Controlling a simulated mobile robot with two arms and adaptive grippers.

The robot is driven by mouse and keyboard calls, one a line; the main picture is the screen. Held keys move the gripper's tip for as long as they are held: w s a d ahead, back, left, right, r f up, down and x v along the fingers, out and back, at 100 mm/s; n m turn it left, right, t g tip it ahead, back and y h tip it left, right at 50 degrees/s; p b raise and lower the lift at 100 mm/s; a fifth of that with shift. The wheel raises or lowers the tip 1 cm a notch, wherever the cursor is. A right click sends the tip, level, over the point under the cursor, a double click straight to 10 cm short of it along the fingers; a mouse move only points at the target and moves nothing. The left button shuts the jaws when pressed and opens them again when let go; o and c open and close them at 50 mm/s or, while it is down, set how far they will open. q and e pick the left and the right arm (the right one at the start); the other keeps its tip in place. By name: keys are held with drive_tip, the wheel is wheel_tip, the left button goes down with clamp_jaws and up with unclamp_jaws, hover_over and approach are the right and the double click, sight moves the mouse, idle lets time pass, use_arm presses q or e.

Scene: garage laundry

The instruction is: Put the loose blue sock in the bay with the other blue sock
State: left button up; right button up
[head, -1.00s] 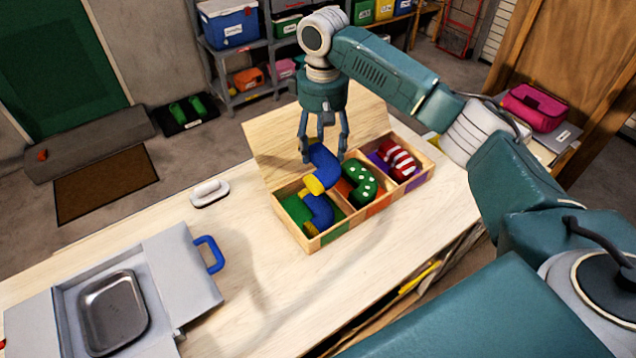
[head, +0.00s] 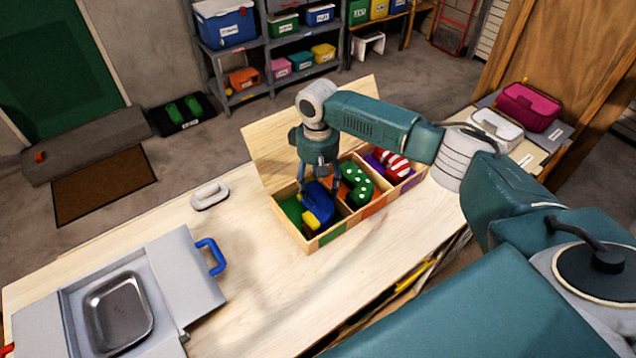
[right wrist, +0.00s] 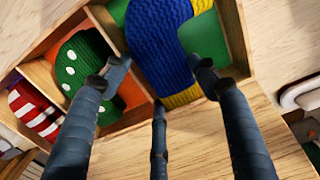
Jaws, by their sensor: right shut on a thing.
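The wooden box (head: 345,222) has bays with green, orange and purple floors. My right gripper (head: 319,184) points down at the green bay (head: 292,209), shut on the loose blue sock (head: 318,202), which has yellow patches. In the right wrist view, the fingers (right wrist: 160,72) are around the blue knit (right wrist: 160,45), with green floor beside it. The other blue sock cannot be told apart from the held one here. Whether the held sock rests on it is hidden. My left gripper is out of view.
A green dotted sock (head: 357,188) lies in the orange bay, a red-and-white striped sock (head: 393,164) in the purple bay. The box's lid (head: 262,150) stands open behind. A white oval object (head: 209,195) and a grey case (head: 190,275) with a metal tray are to the left.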

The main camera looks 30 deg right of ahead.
drive_tip(key=shift+f, duration=0.55)
drive_tip(key=o, duration=1.1)
drive_tip(key=shift+w+d+r, duration=0.1)
drive_tip(key=shift+r, duration=0.2)
wheel_tip(320, 180, up, 13)
drive_tip(key=b, duration=0.3)
drive_tip(key=shift+f+b, duration=0.2)
drive_tip(key=shift+b, duration=0.1)
